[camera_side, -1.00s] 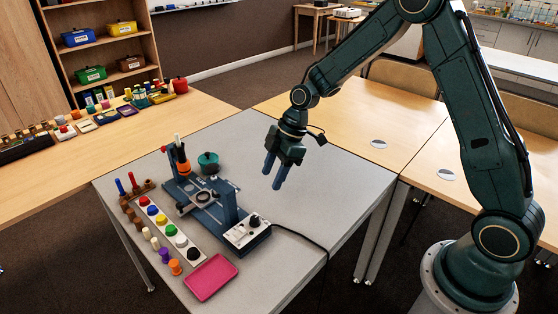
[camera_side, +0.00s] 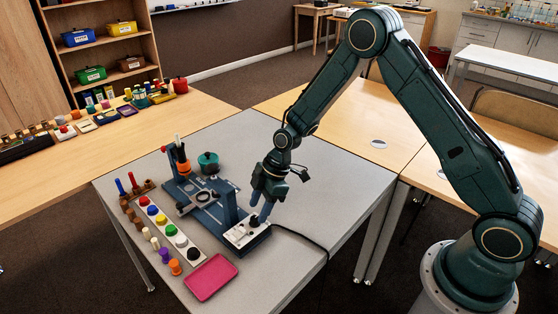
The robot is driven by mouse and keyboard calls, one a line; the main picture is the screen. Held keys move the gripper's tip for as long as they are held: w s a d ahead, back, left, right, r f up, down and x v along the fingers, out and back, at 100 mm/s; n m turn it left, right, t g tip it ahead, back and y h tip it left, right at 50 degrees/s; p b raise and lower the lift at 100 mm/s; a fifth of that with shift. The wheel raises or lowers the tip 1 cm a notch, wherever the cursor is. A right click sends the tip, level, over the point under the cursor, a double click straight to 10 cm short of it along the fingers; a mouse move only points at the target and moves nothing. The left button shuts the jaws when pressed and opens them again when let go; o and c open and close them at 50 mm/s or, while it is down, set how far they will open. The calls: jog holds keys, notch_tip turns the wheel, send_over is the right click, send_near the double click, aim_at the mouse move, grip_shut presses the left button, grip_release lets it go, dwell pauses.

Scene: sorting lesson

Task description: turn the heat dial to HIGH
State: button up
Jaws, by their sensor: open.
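The heat dial (camera_side: 253,221) is a small dark knob on the pale top of a control box (camera_side: 240,236). The box sits at the front right end of a blue apparatus (camera_side: 206,205) on the grey table. My gripper (camera_side: 259,219) points down with its blue fingers open, right at the dial. One finger partly hides the dial, and I cannot tell whether the fingers touch it or stand around it. The dial's markings and its setting are too small to read.
A pink tray (camera_side: 211,277) lies in front of the box. A dark cable (camera_side: 305,241) runs right from the box. A row of coloured knobs (camera_side: 161,219) and several pegs stand at the left. A green pot (camera_side: 208,162) is behind.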

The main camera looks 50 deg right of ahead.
aim_at(255, 221)
jog(key=shift+x, duration=1.45)
jog(key=c, duration=1)
